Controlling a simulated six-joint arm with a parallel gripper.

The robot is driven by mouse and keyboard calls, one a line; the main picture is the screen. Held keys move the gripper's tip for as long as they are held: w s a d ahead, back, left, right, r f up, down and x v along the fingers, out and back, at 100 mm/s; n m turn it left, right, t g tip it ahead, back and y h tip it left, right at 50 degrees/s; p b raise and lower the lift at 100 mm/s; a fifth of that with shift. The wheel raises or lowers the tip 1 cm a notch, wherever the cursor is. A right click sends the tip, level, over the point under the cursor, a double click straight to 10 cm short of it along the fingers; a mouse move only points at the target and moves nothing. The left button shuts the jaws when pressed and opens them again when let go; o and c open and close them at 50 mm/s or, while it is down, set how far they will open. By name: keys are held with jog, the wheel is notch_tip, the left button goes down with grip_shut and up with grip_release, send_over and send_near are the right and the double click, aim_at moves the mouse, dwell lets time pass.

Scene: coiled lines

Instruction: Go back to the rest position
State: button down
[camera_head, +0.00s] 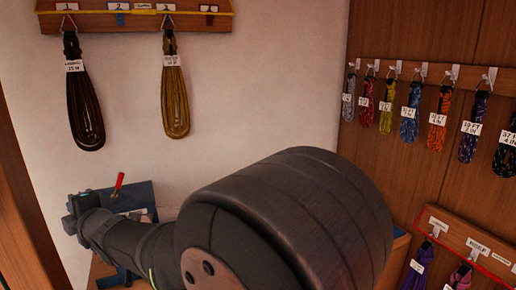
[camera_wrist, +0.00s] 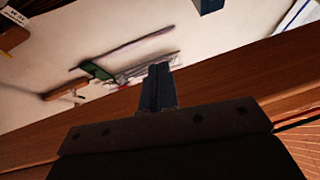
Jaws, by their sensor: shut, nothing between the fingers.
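My gripper (camera_wrist: 157,85) shows in the wrist view as a dark narrow pair of fingers above its wide dark body. It is shut, with nothing seen in it. In the head view my large dark arm link covers the lower middle, and I cannot make out the fingers. A dark brown coil (camera_head: 85,105) and an olive-yellow coil (camera_head: 175,95) hang by loops from hooks on the back wall. Both carry white labels and hang apart from my arm.
Several small coloured coils hang from a wooden rail (camera_head: 440,72) on the right wall. A lower rail (camera_head: 468,237) with purple and pink coils is at bottom right. A blue-grey device with a red handle (camera_head: 118,183) stands behind my arm at lower left. The white wall (camera_head: 265,85) between is bare.

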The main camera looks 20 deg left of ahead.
jog(key=shift+s+r+m+y, duration=0.3)
jog(key=shift+s+m, duration=0.25)
jog(key=shift+m, duration=0.55)
jog(key=c, duration=1.1)
grip_release()
jog(key=o, duration=0.4)
jog(key=shift+w+f, duration=0.1)
jog(key=shift+w, duration=0.1)
jog(key=o, duration=0.7)
jog(key=w+d+f+m+t+h, duration=0.1)
jog(key=w+f+m+h, duration=0.1)
jog(key=w+m+h, duration=0.1)
jog(key=w+m, duration=0.1)
jog(key=w, duration=0.1)
jog(key=shift+w+d+f+m, duration=0.15)
jog(key=shift+w+m, duration=0.25)
jog(key=w+d+f+m+g+h, duration=0.1)
jog(key=w+d+f+m+h, duration=0.1)
jog(key=w+d+m+h, duration=0.5)
jog(key=w+d+f+m+g+h, duration=0.15)
jog(key=w+d+m+h, duration=0.25)
jog(key=d+m, duration=0.5)
jog(key=x, duration=1)
jog(key=shift+w+a+f, duration=0.15)
jog(key=shift+w, duration=0.05)
